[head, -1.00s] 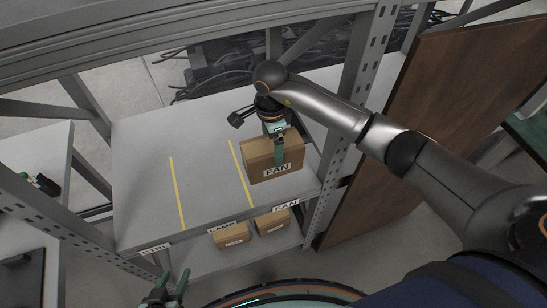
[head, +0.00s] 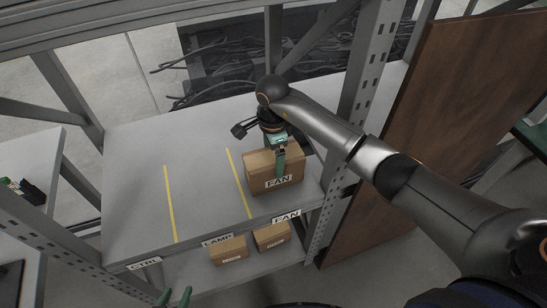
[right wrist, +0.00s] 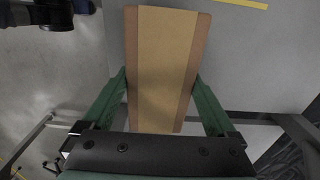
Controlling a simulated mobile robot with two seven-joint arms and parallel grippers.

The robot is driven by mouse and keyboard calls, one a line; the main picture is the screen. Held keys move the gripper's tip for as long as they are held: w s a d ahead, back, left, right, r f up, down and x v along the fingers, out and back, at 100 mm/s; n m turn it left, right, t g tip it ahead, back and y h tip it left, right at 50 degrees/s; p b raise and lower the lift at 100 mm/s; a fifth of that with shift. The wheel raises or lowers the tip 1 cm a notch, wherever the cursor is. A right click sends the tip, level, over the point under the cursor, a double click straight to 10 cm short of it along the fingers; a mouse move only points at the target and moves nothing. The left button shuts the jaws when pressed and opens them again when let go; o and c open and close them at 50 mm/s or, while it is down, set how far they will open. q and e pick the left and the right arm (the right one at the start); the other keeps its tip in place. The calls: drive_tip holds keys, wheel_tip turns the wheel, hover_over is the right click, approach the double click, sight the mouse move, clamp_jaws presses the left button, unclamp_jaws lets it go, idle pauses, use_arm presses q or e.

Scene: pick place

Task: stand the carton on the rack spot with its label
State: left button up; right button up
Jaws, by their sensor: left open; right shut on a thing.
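The carton (head: 262,185) is a brown box with a white FAN label on its front face. It stands upright on the upper rack shelf (head: 138,190), in the right-hand section behind the shelf-edge label FAN (head: 286,217). My right gripper (head: 281,160) is shut on the carton from above. In the right wrist view the carton (right wrist: 162,60) sits between the green fingers (right wrist: 162,95) of this gripper. My left gripper (head: 174,297) is at the bottom edge, cut off, with its green fingers apart and empty.
Yellow lines (head: 170,205) divide the shelf; the left and middle sections, labelled CTRL (head: 145,263) and LAMP (head: 217,241), are empty. Two small cartons (head: 229,250) stand on the lower shelf. A rack post (head: 350,120) and a brown board (head: 425,130) are on the right.

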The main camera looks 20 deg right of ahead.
drive_tip(key=shift+f, duration=0.1)
drive_tip(key=o, duration=1.5)
drive_tip(key=shift+o, duration=0.2)
